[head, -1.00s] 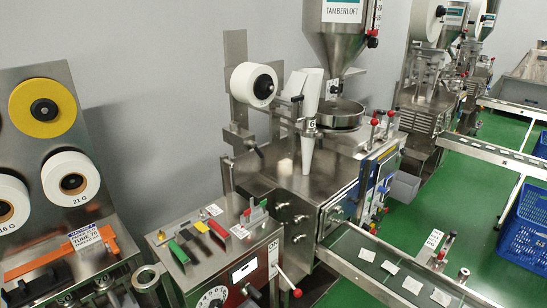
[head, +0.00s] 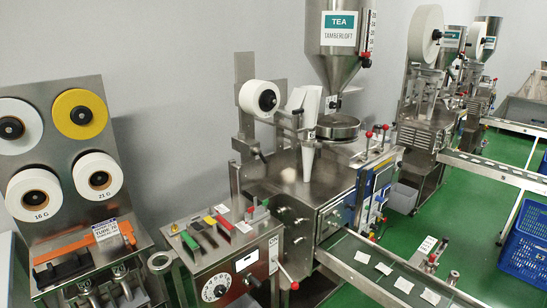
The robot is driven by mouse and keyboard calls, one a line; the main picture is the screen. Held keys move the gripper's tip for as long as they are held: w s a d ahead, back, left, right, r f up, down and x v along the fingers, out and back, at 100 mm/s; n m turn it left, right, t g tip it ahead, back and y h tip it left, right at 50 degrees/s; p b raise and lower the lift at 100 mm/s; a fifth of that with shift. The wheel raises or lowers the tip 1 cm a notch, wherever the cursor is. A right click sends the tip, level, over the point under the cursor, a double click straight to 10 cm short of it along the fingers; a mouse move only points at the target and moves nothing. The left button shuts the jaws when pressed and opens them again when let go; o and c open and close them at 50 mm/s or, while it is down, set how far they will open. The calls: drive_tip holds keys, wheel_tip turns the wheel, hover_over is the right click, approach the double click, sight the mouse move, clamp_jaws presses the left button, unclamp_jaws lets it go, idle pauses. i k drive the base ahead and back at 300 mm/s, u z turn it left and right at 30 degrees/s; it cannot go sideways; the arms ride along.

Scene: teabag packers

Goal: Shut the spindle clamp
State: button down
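The nearest packer (head: 310,185) is a steel machine with a white paper roll (head: 247,98) on a spindle at its upper left. A black hub (head: 267,100) sits at the front end of that spindle. I cannot tell whether this hub is the spindle clamp, or whether the clamp is open or shut. My gripper is not in view.
A roll rack (head: 95,150) with yellow and white rolls stands at left. A control box (head: 225,262) with a dial and a red-knobbed lever (head: 290,283) is in front. A conveyor (head: 350,262) with sachets runs lower right. Blue crates (head: 527,245) stand on the green floor at right.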

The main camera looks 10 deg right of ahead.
sight(256, 150)
drive_tip(key=z, duration=0.35)
drive_tip(key=i, duration=0.9)
drive_tip(key=u, duration=0.9)
drive_tip(key=k, duration=0.25)
drive_tip(key=u, duration=0.65)
